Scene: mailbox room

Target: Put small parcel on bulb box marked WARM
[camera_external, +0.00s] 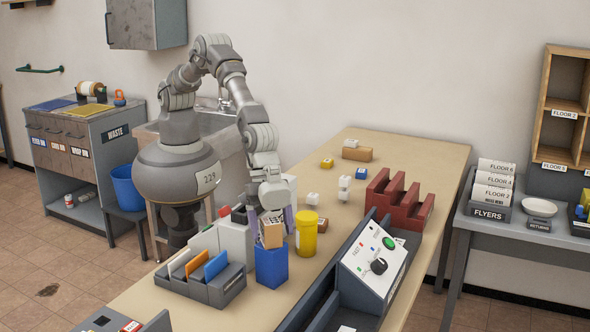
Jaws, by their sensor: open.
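No label reading WARM is legible. Several small boxes stand on the wooden table: a yellow-and-white box (327,163), a blue-and-white box (361,173), a stack of white boxes (344,187) and a white box (312,198). A brown parcel (358,154) lies at the far end with a small pale item on it. A smaller brown block (321,222) shows partly behind the yellow canister. I cannot tell which is the small parcel. My gripper (271,214) points down, open, just behind and above the blue holder; its fingertips are partly hidden, with nothing visibly held.
A blue holder (271,267) with tan contents and a yellow canister (306,235) stand close to my gripper. A grey sorter (207,283), a red rack (400,204) and a control box (372,262) flank the area. The table's far end is mostly clear.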

